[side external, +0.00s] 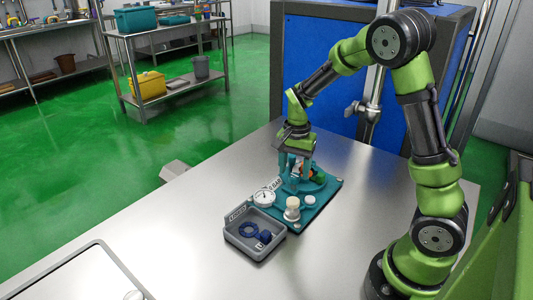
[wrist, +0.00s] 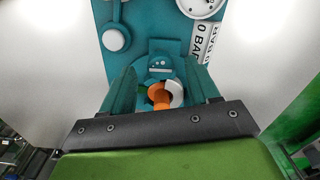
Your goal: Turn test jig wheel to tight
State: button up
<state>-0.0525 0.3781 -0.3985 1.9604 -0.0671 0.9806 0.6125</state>
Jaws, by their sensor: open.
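The test jig is a teal base plate (side external: 325,190) on the steel table, and its teal plate also shows in the wrist view (wrist: 150,22). An orange and white round part, seemingly the jig wheel (wrist: 176,92), sits low between my fingers in the wrist view. In the side view it is mostly hidden behind the fingers. My gripper (side external: 294,177) is over the jig pointing down, with its teal fingers apart on either side of the wheel (wrist: 160,72). I cannot tell whether either finger touches it. A white dial gauge (side external: 264,198) stands on the jig beside a "0 BAR" label (wrist: 203,42).
A cream knob (side external: 292,208) rises from the plate's near side. The table left of the jig is mostly clear.

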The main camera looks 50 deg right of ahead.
aim_at(294, 175)
notch_tip(294, 175, up, 15)
dwell(0.5)
jog(key=s+a+r+n+t+y, duration=0.1)
jog(key=s+a+n+t+y, duration=0.1)
jog(key=s+a+n+t, duration=0.5)
jog(key=s+a+n, duration=0.4)
jog(key=s+a, duration=0.2)
jog(key=a, duration=0.1)
jog(key=shift+r, duration=0.35)
